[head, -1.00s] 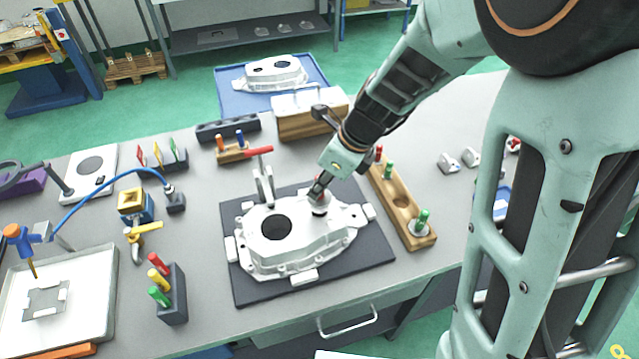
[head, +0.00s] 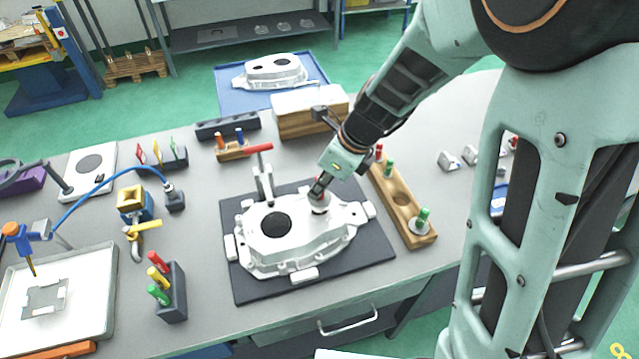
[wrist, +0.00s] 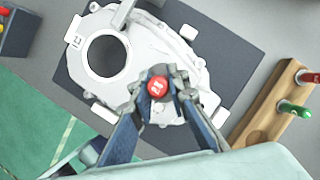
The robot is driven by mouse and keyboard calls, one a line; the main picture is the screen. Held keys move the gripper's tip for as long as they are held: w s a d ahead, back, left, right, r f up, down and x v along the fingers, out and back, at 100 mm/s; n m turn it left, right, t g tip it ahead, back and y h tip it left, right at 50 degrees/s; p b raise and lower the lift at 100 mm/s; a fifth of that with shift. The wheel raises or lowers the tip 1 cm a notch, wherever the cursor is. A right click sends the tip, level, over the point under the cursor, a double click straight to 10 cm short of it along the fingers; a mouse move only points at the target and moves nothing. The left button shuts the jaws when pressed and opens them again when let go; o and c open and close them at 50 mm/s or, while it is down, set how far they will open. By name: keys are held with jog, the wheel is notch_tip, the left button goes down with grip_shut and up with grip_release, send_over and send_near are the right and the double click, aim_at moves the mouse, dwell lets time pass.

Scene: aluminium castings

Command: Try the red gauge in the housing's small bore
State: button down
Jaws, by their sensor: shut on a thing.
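The cast aluminium housing (head: 265,249) lies on a dark mat, with its large round bore (head: 276,225) open and dark; the housing also shows in the wrist view (wrist: 140,50). My gripper (head: 319,196) is over the right part of the housing, where the small bore would be. In the wrist view my gripper (wrist: 158,88) is shut on the red gauge (wrist: 157,86), whose red end with a white mark faces the camera. The gauge's lower part and the small bore are hidden, so I cannot tell how far it is in.
A red-handled clamp (head: 260,160) stands at the housing's back edge. A wooden gauge block (head: 412,222) with green and red-handled gauges is close on the right. A dark rack (head: 172,300) of coloured handles stands front left. The dark mat (head: 370,250) is bare at right.

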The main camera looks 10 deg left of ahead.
aim_at(317, 176)
jog(key=shift+f+b, duration=0.4)
jog(key=shift+f, duration=0.25)
jog(key=shift+r, duration=0.1)
dwell(0.9)
jog(key=shift+r+p, duration=3)
jog(key=shift+p, duration=0.1)
jog(key=shift+d+f, duration=0.1)
